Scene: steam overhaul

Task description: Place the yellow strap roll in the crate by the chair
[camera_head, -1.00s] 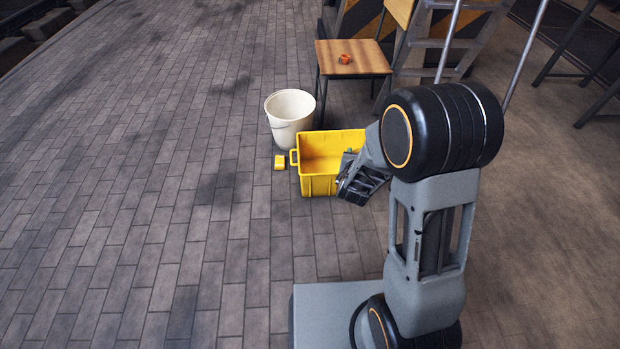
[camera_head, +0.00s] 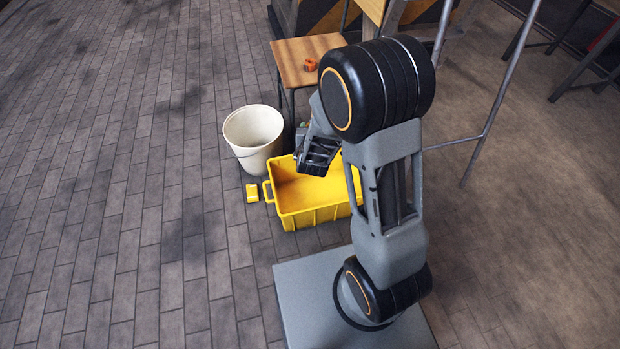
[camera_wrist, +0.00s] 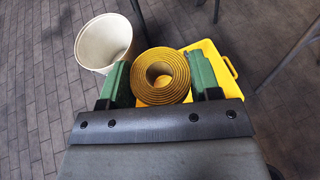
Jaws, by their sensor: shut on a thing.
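In the wrist view, a rolled yellow strap (camera_wrist: 161,76) sits between the green fingers of my gripper (camera_wrist: 160,82), which is shut on it. The yellow crate (camera_head: 312,216) stands on the floor beside the chair and in front of it. It also shows behind the roll in the wrist view (camera_wrist: 208,46). In the head view my gripper (camera_head: 318,156) is over the crate's far side, and the roll cannot be made out there. The part of the crate floor that shows looks empty; its right end is hidden by my arm. The wooden chair (camera_head: 296,57) is behind the crate.
A white bucket (camera_head: 253,135) stands left of the crate's back. A small yellow block (camera_head: 252,193) lies on the floor left of the crate. A small orange object (camera_head: 310,65) is on the chair seat. Metal ladder legs stand at right. The floor at left is clear.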

